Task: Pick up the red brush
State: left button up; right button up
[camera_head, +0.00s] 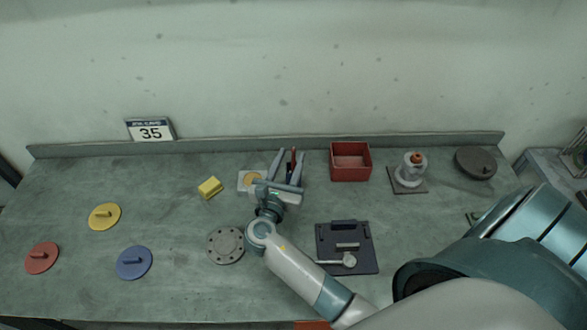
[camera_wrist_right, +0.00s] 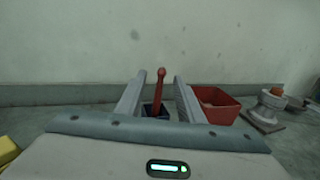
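The red brush (camera_wrist_right: 159,86) stands upright in a small dark holder (camera_wrist_right: 156,110) on the bench, and its red handle sticks up. In the head view the brush (camera_head: 293,158) shows between the fingers of my right gripper (camera_head: 287,158). In the right wrist view the right gripper (camera_wrist_right: 159,92) is open, one finger on each side of the handle, with a visible gap on both sides. Whether the fingers have reached the handle's depth is hard to tell. The holder is mostly hidden by the gripper in the head view. My left gripper is not in view.
A red bin (camera_head: 350,161) stands just right of the brush. A yellow block (camera_head: 210,188) and a pale plate with a yellow disc (camera_head: 250,180) are to the left. A valve part (camera_head: 410,170) stands farther right. A grey flange (camera_head: 226,245) and dark fixture (camera_head: 346,247) lie nearer.

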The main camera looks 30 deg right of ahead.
jog(key=shift+x, duration=0.8)
jog(key=shift+w, duration=0.1)
jog(key=x, duration=0.1)
jog(key=b+x, duration=0.1)
jog(key=x, duration=0.1)
jog(key=r+b+x, duration=0.1)
jog(key=x, duration=0.1)
jog(key=shift+d, duration=0.1)
grip_shut()
